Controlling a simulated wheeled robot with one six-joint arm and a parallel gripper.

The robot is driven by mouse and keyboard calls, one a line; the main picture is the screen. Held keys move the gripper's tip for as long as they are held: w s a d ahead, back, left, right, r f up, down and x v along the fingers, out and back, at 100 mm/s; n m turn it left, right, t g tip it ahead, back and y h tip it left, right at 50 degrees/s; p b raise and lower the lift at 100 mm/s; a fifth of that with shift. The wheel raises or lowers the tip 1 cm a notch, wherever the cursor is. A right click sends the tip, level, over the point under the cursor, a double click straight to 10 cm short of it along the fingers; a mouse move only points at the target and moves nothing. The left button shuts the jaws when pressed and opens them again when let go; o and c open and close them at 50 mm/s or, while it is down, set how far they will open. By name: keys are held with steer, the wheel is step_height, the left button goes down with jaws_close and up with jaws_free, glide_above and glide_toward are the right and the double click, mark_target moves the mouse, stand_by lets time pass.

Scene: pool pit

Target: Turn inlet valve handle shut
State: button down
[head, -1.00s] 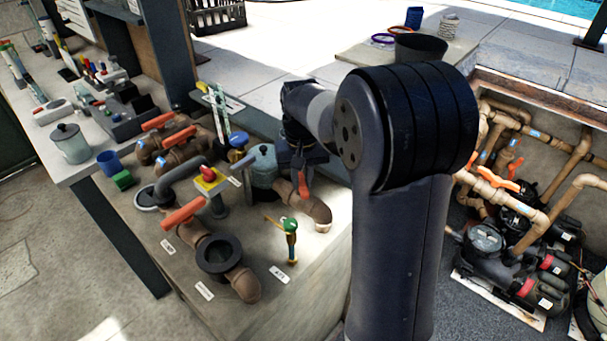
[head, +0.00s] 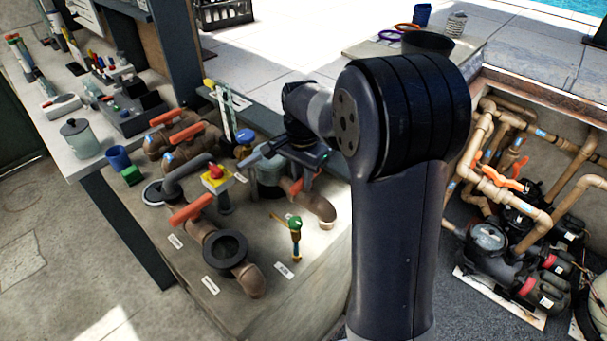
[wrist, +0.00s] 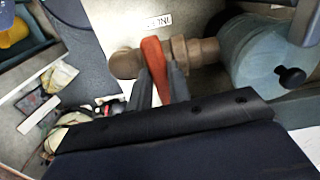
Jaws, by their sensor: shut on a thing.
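The orange inlet valve handle (wrist: 153,60) sits on a brown pipe (wrist: 125,64), beside a label (wrist: 158,19) that appears to read INLET upside down. In the head view the handle (head: 297,187) shows as a small orange piece under my gripper (head: 303,170). In the wrist view my gripper (wrist: 160,88) is shut on the handle, with one dark finger on each side of it. The handle lies roughly across the pipe in the wrist view. Its lower end is partly hidden by the fingers and gripper body.
A blue-grey round housing (wrist: 262,75) with a black knob stands close beside the valve. Other orange-handled valves (head: 192,208), a red button on a yellow box (head: 215,178) and a small green-topped tap (head: 295,224) share the bench. The pump pit (head: 520,215) is on the right.

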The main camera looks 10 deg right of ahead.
mark_target(302, 179)
steer(key=shift+w+m, duration=0.1)
steer(key=shift+m, duration=0.5)
steer(key=c, duration=1.3)
jaws_free()
step_height(302, 179, up, 11)
steer(key=shift+f+b, duration=0.1)
steer(key=shift+b, duration=0.2)
step_height(302, 179, down, 11)
steer(key=shift+r+p, duration=0.1)
steer(key=shift+p, duration=0.3)
